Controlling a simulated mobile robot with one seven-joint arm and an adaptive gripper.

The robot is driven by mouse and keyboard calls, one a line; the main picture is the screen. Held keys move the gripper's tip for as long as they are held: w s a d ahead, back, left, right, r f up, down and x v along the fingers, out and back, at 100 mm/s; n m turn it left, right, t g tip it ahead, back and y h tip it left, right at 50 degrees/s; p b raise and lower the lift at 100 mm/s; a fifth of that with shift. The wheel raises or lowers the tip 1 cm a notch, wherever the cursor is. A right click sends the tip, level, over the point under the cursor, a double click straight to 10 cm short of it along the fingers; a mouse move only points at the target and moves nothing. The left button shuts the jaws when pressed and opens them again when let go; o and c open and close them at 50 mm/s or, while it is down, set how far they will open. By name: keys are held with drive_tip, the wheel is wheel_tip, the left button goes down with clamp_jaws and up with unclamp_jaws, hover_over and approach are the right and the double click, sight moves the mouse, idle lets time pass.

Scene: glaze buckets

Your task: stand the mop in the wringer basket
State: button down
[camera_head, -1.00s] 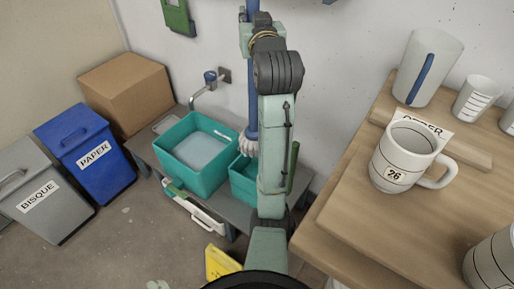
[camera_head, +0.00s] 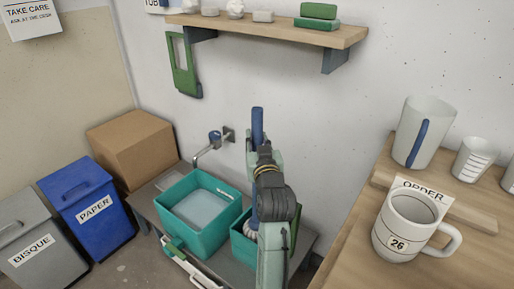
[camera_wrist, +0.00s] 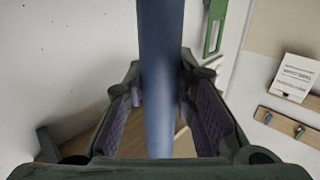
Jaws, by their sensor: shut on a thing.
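The mop has a blue handle (camera_head: 257,125) and a pale stringy head (camera_head: 250,231). It stands about upright. My gripper (camera_head: 251,160) is shut on the handle, below its top end. In the wrist view the handle (camera_wrist: 160,55) runs between the two jaws of my gripper (camera_wrist: 160,115). The wringer basket (camera_head: 240,247) is the smaller teal box right of the teal basin. The mop head is at the basket's opening and seems to be partly inside it. My arm hides the basket's right part, so I cannot tell whether the head touches its bottom.
The teal basin (camera_head: 218,238) with a pale inside stands on a grey low bench (camera_head: 150,212), under a wall tap (camera_head: 212,147). A wooden shelf (camera_head: 270,32) is above. A wooden table (camera_head: 455,270) with a mug (camera_head: 405,225) is at right. Bins and a cardboard box (camera_head: 135,148) are at left.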

drive_tip(key=shift+f, duration=1.3)
drive_tip(key=shift+f, duration=0.15)
drive_tip(key=c, duration=1.3)
unclamp_jaws()
drive_tip(key=shift+c, duration=0.2)
